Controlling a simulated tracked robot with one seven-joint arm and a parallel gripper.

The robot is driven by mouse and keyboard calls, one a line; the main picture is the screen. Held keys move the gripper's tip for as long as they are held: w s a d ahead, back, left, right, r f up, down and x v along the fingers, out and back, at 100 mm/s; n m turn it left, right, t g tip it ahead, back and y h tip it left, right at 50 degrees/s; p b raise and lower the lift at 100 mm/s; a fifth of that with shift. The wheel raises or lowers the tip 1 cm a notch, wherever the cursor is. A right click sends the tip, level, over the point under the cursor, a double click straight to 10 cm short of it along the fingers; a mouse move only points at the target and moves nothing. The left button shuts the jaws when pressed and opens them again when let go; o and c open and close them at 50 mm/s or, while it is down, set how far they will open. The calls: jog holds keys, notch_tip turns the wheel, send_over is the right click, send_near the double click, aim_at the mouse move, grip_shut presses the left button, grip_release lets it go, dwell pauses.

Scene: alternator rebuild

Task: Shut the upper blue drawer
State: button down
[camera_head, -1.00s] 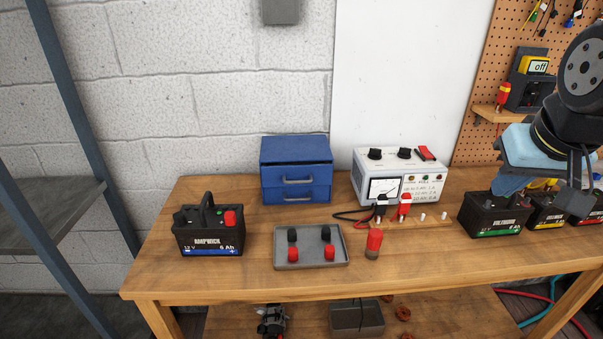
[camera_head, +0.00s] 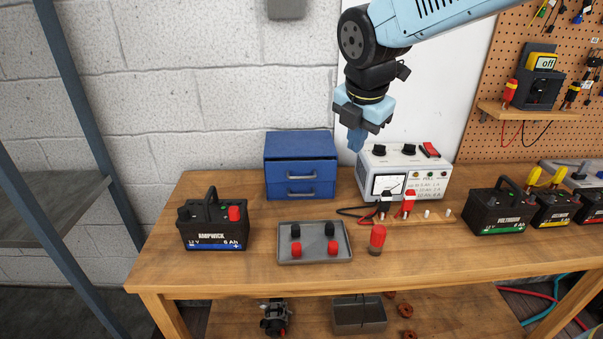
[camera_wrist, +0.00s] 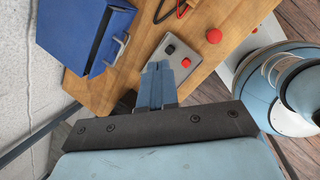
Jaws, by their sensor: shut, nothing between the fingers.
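The blue two-drawer cabinet (camera_head: 300,144) stands at the back of the bench against the wall. Its upper drawer (camera_head: 279,171) looks pulled out a little past the lower drawer (camera_head: 280,190); each has a grey bar handle. The cabinet also shows at the upper left of the wrist view (camera_wrist: 75,28), with a handle on its front. My gripper (camera_head: 356,143) is shut and empty, pointing down, right of the cabinet and above the power supply. Its closed fingers show in the middle of the wrist view (camera_wrist: 158,72), apart from the cabinet.
The white power supply (camera_head: 405,172) stands right of the cabinet, below my gripper. A grey tray (camera_head: 315,254) with red and black caps lies in front of the cabinet. The Ampwick battery (camera_head: 213,225) is at the left. A red-capped post (camera_head: 377,239) stands right of the tray.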

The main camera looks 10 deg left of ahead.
aim_at(301, 177)
jog(key=a+f+n, duration=0.3)
jog(key=a+n, duration=0.6)
jog(key=a, duration=0.1)
jog(key=w+a+f, duration=0.2)
jog(key=w+f, duration=0.4)
jog(key=f, duration=0.4)
jog(key=shift+w+f+g, duration=0.2)
jog(key=shift+f+g, duration=0.05)
jog(key=shift+g, duration=0.05)
jog(key=shift+w, duration=0.1)
jog(key=w, duration=0.2)
jog(key=shift+w+a+n, duration=0.3)
jog(key=shift+a, duration=0.05)
